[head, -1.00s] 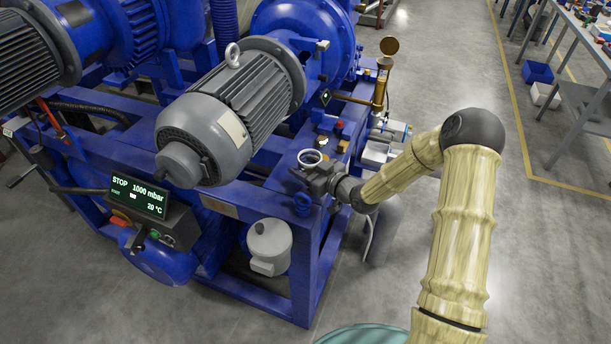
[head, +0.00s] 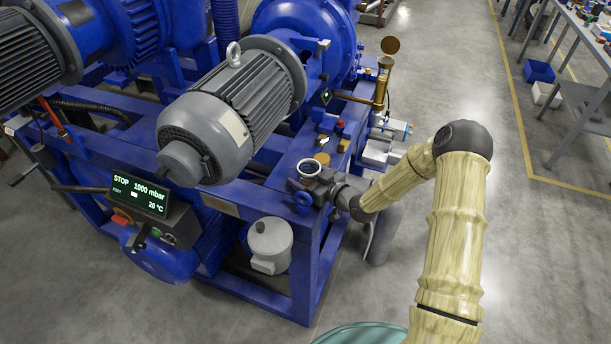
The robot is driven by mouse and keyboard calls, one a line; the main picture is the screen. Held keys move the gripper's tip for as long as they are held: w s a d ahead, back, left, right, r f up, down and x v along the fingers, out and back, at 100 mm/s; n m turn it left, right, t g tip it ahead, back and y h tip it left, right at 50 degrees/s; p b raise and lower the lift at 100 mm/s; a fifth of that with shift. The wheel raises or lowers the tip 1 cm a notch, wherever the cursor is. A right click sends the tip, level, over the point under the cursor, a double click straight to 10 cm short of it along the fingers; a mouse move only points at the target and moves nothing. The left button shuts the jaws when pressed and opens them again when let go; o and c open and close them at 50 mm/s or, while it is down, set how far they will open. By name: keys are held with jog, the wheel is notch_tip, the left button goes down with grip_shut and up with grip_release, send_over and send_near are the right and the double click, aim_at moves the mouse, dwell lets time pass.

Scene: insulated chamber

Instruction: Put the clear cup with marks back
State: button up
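A small round cup rim, pale with a dark inside (head: 309,167), shows at the end of my arm, over the near right corner of the blue machine frame. I take it for the clear cup; its wall and marks are too small or hidden to see. My gripper (head: 311,181), dark grey, is around it from the right and appears closed on it; the fingers are hard to make out. The cup looks upright. A small pale-rimmed, tan disc (head: 322,159) shows just behind it on the frame.
The blue frame (head: 270,200) carries a grey motor (head: 235,110) left of my gripper. A brass column (head: 380,88) and small blocks (head: 378,152) stand behind. A display (head: 140,195) reads STOP, 1000 mbar, 20 °C.

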jog(key=shift+a+r, duration=0.1)
jog(key=shift+s, duration=0.1)
jog(key=b+v, duration=0.1)
jog(key=v, duration=1)
jog(key=shift+s+d+b, duration=0.2)
jog(key=shift+d+b, duration=0.2)
